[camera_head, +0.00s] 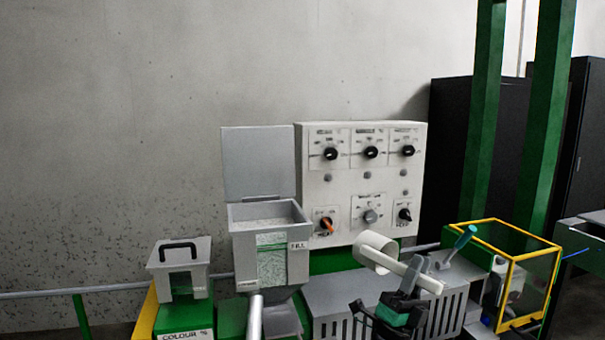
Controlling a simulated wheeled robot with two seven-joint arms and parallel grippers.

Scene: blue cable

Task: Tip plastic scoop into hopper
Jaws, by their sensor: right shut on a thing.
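The white plastic scoop (377,248) is in the air to the right of the hopper, apart from it. Its round cup is at the left and its handle slants down to the right. My right gripper (412,275) is shut on the scoop's handle. The inside of the cup cannot be made out clearly. The grey hopper (298,262) is left of the scoop, marked FILL, with a window in its front. Its lid (258,163) stands open behind it, and pale, grainy material shows inside. My left gripper is not in view.
A white control panel (315,217) with several knobs stands behind the hopper and scoop. A grey box with a black handle (160,258) is at the left. A yellow-framed guard (545,262) and green posts (483,110) are at the right. A slotted grey housing (335,291) lies below the scoop.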

